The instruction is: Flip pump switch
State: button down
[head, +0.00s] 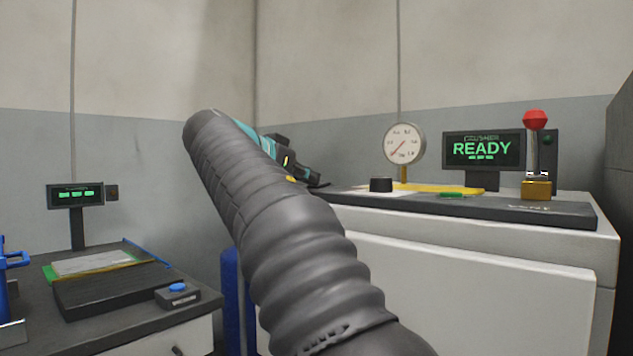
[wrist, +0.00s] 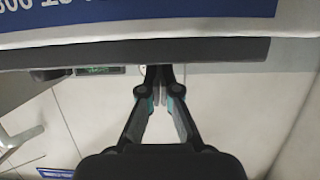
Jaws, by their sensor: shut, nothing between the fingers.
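No label reading "pump switch" can be made out. A lever with a red knob (head: 535,120) stands upright on a yellow base at the right end of the right bench. A low black knob (head: 381,184) sits near the left end of that bench. My gripper (head: 318,184) is at the bench's left end, left of the black knob, partly hidden by my own arm. In the wrist view my gripper (wrist: 160,72) is shut with its fingertips together and nothing between them. The fingertips overlap a dark slab edge (wrist: 220,51) in the picture; contact cannot be told.
A round gauge (head: 404,144) and a READY screen (head: 484,150) stand at the back of the right bench (head: 570,212). A box with a blue button (head: 177,294) and a small display (head: 75,195) are on the left bench. A blue sign (wrist: 150,14) crosses the wrist view's top.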

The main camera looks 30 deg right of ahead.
jog(key=shift+a, duration=0.15)
jog(key=shift+r+p, duration=0.75)
jog(key=shift+r, duration=0.1)
jog(key=shift+r+p, duration=0.45)
jog(key=shift+r, duration=0.1)
notch_tip(320, 180, up, 3)
jog(key=shift+a+r+p, duration=0.1)
jog(key=shift+a+p, duration=0.05)
jog(key=shift+p, duration=0.45)
jog(key=s+a, duration=0.4)
jog(key=a, duration=0.5)
jog(key=shift+r+b, duration=0.3)
jog(key=shift+r, duration=0.15)
jog(key=shift+a, duration=0.1)
